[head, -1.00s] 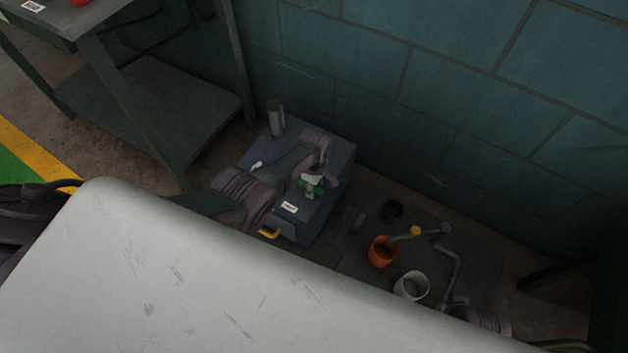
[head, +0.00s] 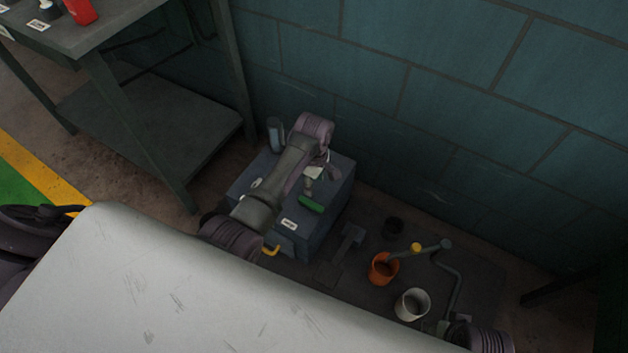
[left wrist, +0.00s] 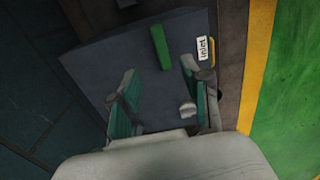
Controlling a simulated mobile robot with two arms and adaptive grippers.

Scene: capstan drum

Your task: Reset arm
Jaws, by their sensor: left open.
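A short green bar (head: 311,206) lies on top of the grey-blue box (head: 338,182) against the wall. Which part is the reset arm I cannot tell for sure. My left gripper (head: 316,174) is above the box, behind the green bar in the head view, open and empty. In the left wrist view its two fingers (left wrist: 162,98) stand apart over the box top. The green bar (left wrist: 160,47) shows beyond the fingertips, apart from them, near the label "inlet" (left wrist: 204,48).
A grey cylinder (head: 275,135) stands on the box's back left. A dark table (head: 125,29) stands at the left. The wall is close behind.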

